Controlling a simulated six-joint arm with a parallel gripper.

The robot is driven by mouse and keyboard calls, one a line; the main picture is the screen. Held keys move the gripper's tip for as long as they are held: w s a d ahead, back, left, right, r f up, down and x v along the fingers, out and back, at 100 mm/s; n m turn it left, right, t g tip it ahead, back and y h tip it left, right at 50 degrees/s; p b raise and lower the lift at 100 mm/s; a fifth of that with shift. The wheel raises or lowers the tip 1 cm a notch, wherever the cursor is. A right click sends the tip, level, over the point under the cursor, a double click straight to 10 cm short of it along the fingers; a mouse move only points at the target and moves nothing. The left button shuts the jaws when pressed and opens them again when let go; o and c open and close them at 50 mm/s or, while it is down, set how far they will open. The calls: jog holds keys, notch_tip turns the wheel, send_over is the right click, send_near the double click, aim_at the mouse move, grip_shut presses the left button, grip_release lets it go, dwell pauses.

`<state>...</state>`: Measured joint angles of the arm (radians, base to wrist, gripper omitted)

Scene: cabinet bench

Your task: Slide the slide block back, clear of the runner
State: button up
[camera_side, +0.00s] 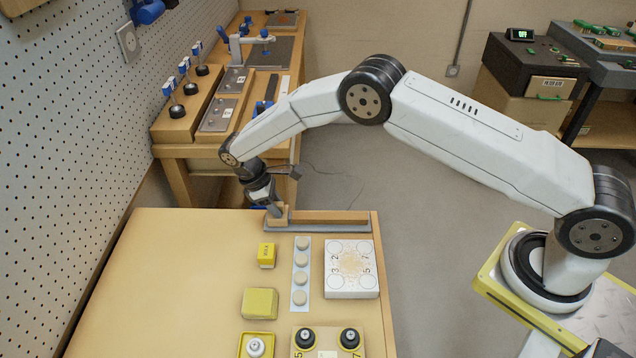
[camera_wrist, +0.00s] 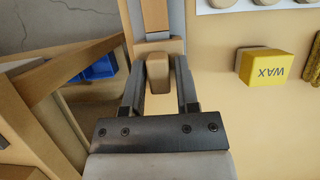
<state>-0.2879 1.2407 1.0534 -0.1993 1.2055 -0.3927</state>
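The slide block (camera_side: 278,214) is a light wooden block with an upright post, at the left end of the runner in the side view. The runner (camera_side: 330,217) is a long wooden strip on a grey base along the bench's far edge. In the wrist view the post of the slide block (camera_wrist: 158,76) stands between the two fingers of my gripper (camera_wrist: 159,62), and the runner (camera_wrist: 154,14) continues beyond it. The fingers are close on either side of the post; I cannot tell whether both press on it. The contact is too small to judge in the side view.
A yellow WAX block (camera_side: 267,254) stands near the runner, beside a strip of round pieces (camera_side: 301,272) and a white numbered board (camera_side: 351,269). A larger yellow block (camera_side: 260,303) lies nearer. The left part of the bench (camera_side: 180,280) is clear.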

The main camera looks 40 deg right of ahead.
jog(key=shift+r, duration=1.9)
notch_tip(320, 180, up, 7)
jog(key=shift+d+f, duration=0.1)
jog(key=s+d+r+m+t+y, duration=0.1)
jog(key=s+d+r+m+t, duration=0.1)
jog(key=s, duration=0.5)
jog(key=s+d+r+m+t+y, duration=0.1)
jog(key=s+d+m, duration=0.3)
jog(key=s, duration=0.4)
jog(key=s+d+r+m+t+y, duration=0.1)
jog(key=s+d+r+m+t, duration=0.1)
jog(key=s+d, duration=0.3)
jog(key=s+r+m, duration=0.1)
jog(key=s, duration=0.2)
jog(key=shift+d+t, duration=0.3)
jog(key=shift+t, duration=0.1)
